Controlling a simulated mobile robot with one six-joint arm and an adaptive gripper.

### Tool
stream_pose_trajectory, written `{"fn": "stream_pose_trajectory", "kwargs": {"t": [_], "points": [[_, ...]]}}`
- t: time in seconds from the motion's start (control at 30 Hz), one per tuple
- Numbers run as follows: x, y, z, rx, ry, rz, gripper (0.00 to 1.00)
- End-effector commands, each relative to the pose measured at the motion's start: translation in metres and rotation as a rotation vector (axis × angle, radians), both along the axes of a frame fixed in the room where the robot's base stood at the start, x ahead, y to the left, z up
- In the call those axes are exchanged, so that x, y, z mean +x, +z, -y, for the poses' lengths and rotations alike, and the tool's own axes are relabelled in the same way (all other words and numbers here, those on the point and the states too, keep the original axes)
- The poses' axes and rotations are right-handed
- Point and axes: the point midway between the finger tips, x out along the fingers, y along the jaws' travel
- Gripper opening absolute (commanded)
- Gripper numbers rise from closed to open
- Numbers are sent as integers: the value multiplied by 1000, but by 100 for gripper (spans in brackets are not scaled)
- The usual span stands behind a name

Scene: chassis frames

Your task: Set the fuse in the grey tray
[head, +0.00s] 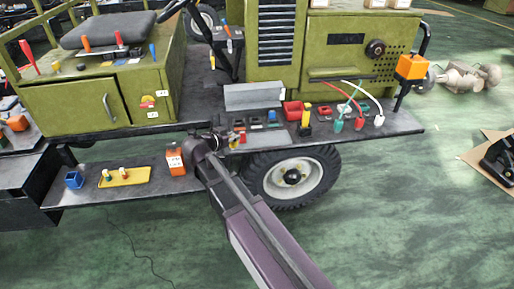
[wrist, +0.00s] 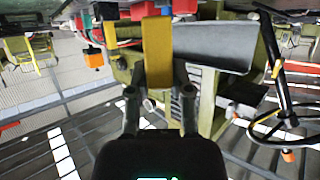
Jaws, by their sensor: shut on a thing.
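My gripper (head: 222,138) is at the front edge of the vehicle's side shelf, left of the wheel. In the wrist view my gripper (wrist: 160,92) has its two fingers on either side of a yellow upright piece (wrist: 158,50), taken to be the fuse, and is shut on it. In the head view the fuse is small and largely hidden by my gripper. A long grey box (head: 253,96), which looks like the grey tray, stands at the back of the shelf. It also shows in the wrist view (wrist: 215,45), behind the fuse. Its inside cannot be made out.
A red bin (head: 292,110) and several small parts and coloured cables crowd the shelf. A lower step holds a blue cup (head: 74,180), a yellow tray (head: 137,176) with small pieces and an orange box (head: 175,160). The vehicle's green body (head: 276,45) rises behind.

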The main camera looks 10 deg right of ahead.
Motion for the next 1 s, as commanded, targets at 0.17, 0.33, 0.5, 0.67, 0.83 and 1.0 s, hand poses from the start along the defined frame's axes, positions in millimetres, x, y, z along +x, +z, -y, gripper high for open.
{"fn": "stream_pose_trajectory", "kwargs": {"t": [0.17,0.33,0.5,0.67,0.83,1.0], "points": [[-2,-7,-15,-2,7,1,0],[-3,-7,-17,-1,8,1,0],[-3,-7,-16,-1,8,1,0],[0,-7,-12,-1,7,0,0],[11,-9,2,-1,7,0,0],[27,-12,26,-1,5,1,0]]}}
